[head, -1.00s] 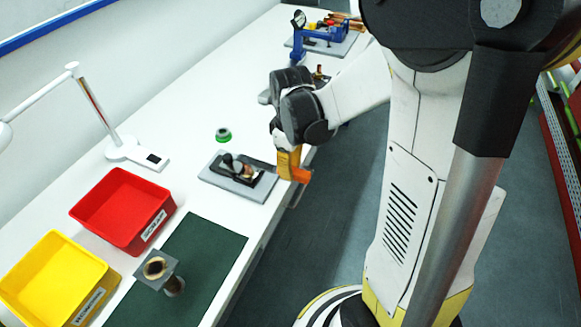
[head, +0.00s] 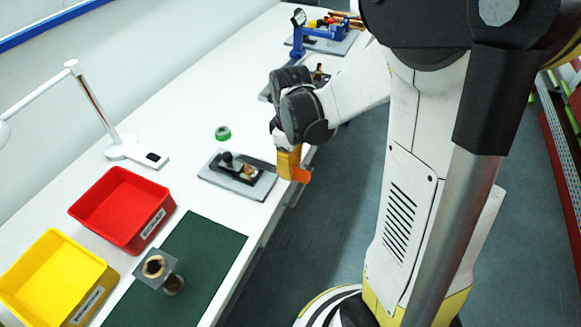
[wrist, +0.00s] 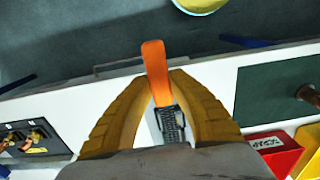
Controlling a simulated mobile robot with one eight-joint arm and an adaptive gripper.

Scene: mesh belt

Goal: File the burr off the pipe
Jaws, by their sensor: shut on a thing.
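My gripper (head: 289,163) is shut on a tool with an orange handle (head: 302,174), held past the table's front edge. In the wrist view, the yellow fingers (wrist: 163,105) close on both sides of it. The orange handle (wrist: 154,65) sticks out beyond the fingertips, and a dark ridged part (wrist: 171,124), which looks like a file face, shows between them. The pipe shows at the right edge of the wrist view (wrist: 309,95). I cannot make out the burr.
A red bin (head: 110,228) and a yellow bin (head: 98,296) stand by the green mat (head: 214,262). A lamp (head: 123,151) stands behind. A blue clamp-like tool (head: 322,32) is farther off.

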